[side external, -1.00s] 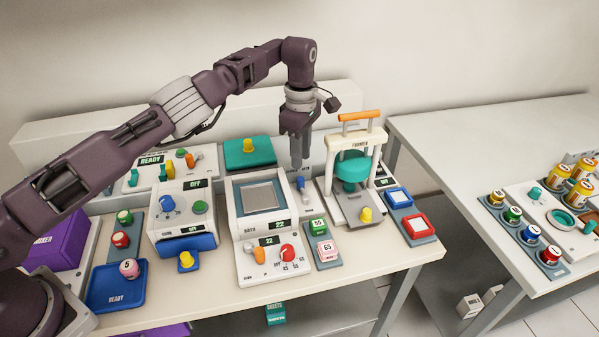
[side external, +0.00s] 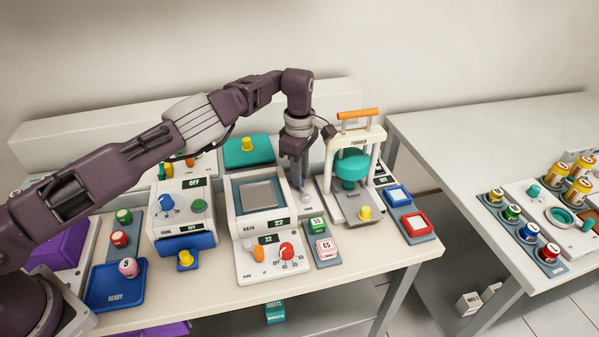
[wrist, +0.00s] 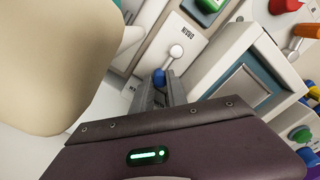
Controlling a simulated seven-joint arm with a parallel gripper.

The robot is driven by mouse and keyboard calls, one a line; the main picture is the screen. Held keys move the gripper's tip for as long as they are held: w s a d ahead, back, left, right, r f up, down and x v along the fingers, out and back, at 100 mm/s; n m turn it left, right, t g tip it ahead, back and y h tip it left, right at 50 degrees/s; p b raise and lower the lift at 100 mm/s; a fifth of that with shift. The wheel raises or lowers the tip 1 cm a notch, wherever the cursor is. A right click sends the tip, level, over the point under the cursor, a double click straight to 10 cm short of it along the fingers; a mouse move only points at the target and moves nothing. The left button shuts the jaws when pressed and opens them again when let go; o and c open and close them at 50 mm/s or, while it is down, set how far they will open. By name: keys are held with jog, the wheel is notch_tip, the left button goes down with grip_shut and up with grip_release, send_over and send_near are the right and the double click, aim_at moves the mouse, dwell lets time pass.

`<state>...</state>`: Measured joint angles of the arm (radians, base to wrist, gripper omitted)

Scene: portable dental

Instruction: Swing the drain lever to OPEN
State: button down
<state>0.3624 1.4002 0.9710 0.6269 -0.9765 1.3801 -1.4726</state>
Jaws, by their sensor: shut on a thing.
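The drain lever shows in the wrist view as a blue handle (wrist: 158,77) with a white round knob (wrist: 176,51) at its other end. It sits on a white panel with a DRAIN label (wrist: 188,33). My gripper (wrist: 162,88) is shut on the blue handle, with a finger on each side. In the side external view, my gripper (side external: 303,181) points down into the gap between the bath unit and the former. It mostly hides the lever there; only the pale knob shows just below the fingers.
The white bath unit (side external: 240,215) stands close on the left of my gripper. The former press (side external: 330,175) with its orange handle (side external: 358,114) stands close on the right. Green and pink blocks (side external: 325,245) lie in front. A teal box (side external: 247,152) stands behind on the left.

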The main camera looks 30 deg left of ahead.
jog(key=shift+w+d+m, duration=0.2)
jog(key=shift+m, duration=0.6)
jog(key=c, duration=1.6)
grip_release()
